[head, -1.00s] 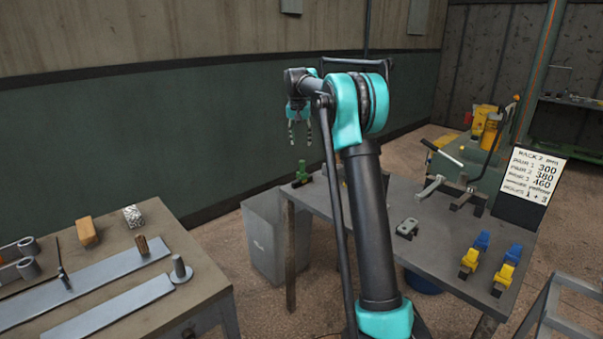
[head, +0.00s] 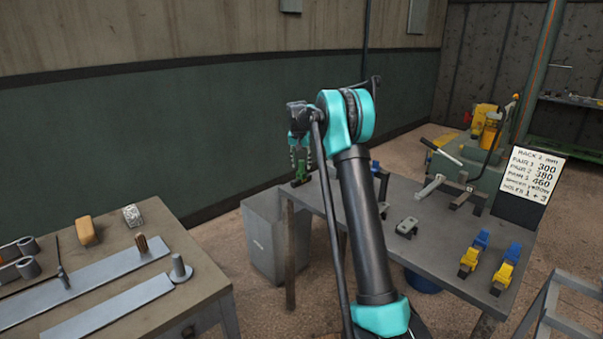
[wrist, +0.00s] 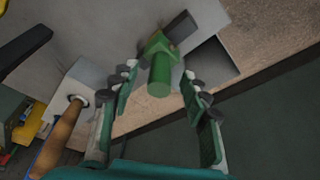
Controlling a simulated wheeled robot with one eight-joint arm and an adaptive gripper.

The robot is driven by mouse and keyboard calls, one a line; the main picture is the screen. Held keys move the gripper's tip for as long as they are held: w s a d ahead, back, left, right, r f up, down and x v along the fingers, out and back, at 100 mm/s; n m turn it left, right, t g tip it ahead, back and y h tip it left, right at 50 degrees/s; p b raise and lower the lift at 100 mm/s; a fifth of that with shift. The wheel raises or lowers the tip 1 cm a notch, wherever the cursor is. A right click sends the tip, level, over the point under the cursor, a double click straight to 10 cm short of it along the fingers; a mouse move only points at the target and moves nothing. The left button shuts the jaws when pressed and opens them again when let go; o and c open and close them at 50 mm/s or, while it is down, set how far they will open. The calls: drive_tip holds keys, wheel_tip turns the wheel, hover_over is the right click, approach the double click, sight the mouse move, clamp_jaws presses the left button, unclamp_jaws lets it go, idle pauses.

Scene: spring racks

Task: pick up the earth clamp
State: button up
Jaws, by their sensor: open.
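The green earth clamp (head: 301,174) stands at the far left corner of the grey work table, with my gripper (head: 302,153) just above it in the head view. In the wrist view the clamp (wrist: 160,76) shows a green round stem, with a darker part behind it, lying between and beyond the fingertips. My gripper (wrist: 158,85) is open, with one finger on each side of the clamp in the picture and nothing held. Whether a finger touches the clamp cannot be told. My arm hides part of the table in the head view.
The grey table (head: 340,205) also bears a small grey block (head: 407,227), blue and yellow clamps (head: 473,255) and a sign (head: 537,172). A grey bin (head: 277,240) stands below its left end. A wooden handle (wrist: 60,135) shows left of the fingers.

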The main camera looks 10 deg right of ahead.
drive_tip(key=shift+w+f, duration=0.1)
drive_tip(key=shift+f, duration=0.35)
drive_tip(key=shift+c, duration=0.5)
clamp_jaws()
drive_tip(key=shift+r, duration=0.15)
